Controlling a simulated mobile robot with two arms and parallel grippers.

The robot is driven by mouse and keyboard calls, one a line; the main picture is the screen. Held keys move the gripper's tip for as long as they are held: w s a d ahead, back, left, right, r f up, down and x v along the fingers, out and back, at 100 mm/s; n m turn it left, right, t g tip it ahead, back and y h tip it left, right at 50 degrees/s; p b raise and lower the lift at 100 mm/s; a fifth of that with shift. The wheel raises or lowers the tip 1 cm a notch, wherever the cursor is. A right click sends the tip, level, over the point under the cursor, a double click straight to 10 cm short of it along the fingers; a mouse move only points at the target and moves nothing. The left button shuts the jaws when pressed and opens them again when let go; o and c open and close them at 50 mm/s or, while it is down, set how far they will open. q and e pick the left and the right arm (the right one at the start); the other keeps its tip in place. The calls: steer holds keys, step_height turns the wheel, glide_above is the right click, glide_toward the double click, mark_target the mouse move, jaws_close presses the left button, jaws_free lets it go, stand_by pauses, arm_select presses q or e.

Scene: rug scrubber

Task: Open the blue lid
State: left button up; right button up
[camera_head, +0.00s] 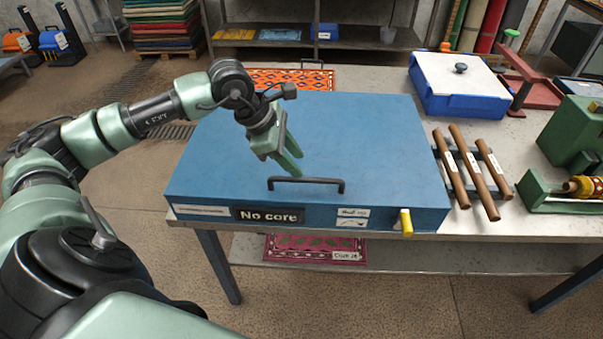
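The blue lid (340,130) is the broad flat top of a low blue box on the table, and it lies flat and closed. A dark bar handle (306,181) stands at its front edge. A yellow knob (406,223) sits on the box's front face at the right. My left gripper (296,167) hangs above the lid, just behind the handle, with its green fingers pointing down. The fingers look parted, with nothing between them. Whether they touch the lid is hard to tell. My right gripper is out of view.
To the right, wooden rollers (473,170) lie on a dark rack close to the box. A blue and white box (459,84) and a green machine (572,150) stand beyond. A patterned rug (292,79) lies behind the lid. Space above the lid is clear.

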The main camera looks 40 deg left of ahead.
mark_target(305, 178)
arm_select(q)
steer(key=shift+y, duration=0.3)
steer(key=p+x, duration=0.1)
steer(key=x, duration=0.2)
steer(key=a+p+x, duration=0.1)
steer(key=x, duration=0.2)
steer(key=shift+a+f+p, duration=0.2)
steer(key=shift+f+p, duration=0.15)
steer(key=shift+w+d+f, duration=0.15)
steer(key=shift+w+f, duration=0.05)
steer(key=shift+f, duration=0.25)
jaws_close()
stand_by(0.5)
